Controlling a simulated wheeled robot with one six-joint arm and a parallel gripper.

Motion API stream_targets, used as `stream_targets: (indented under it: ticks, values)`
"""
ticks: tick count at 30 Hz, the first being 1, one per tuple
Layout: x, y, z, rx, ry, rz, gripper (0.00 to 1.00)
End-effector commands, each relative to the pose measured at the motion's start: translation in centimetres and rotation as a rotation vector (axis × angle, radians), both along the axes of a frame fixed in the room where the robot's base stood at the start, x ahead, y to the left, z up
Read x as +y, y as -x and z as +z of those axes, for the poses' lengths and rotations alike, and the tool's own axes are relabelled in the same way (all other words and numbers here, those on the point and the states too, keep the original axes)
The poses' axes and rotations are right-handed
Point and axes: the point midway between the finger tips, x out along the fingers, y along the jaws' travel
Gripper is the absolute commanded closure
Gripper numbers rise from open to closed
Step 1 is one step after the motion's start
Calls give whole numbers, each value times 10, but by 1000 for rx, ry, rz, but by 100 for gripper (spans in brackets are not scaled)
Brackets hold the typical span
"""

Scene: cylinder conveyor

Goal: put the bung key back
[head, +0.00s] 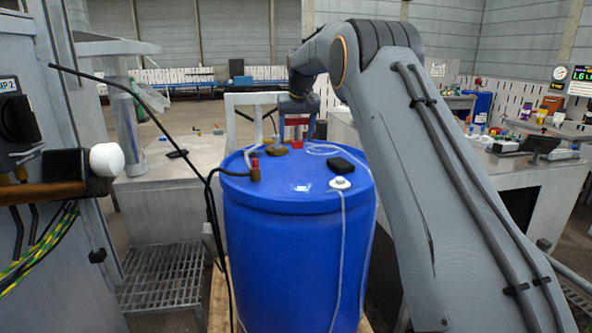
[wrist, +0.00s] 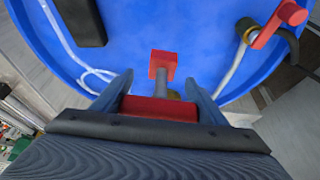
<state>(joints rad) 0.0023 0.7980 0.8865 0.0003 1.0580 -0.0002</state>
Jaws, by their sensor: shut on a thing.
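My gripper (head: 297,131) is above the far part of the blue drum's lid (head: 275,184), pointing down. It is shut on the bung key's red handle (head: 297,121), which also shows between the fingers in the wrist view (wrist: 158,108). A grey shaft (wrist: 162,88) runs from the handle to a red square piece (wrist: 163,65) near the lid. I cannot tell whether that piece touches the lid. A brownish fitting (head: 277,147) sits on the lid beside the gripper, to its left.
The lid carries a red-handled hose fitting (head: 255,172), a black box (head: 341,166), a white cap (head: 340,183) with a tube, and a loose clear hose (head: 330,149). A black cable hangs left of the drum. A grey table (head: 170,180) stands left; a cluttered bench (head: 530,165) stands right.

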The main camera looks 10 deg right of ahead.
Motion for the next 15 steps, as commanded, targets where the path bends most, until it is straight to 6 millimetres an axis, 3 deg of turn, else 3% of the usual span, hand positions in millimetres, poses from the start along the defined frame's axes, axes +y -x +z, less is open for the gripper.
stream_targets:
  ticks: [6, 15]
  values:
    - [0, 2, -37, 3, 0, 0, 70]
    - [0, 2, -63, 3, 0, 0, 70]
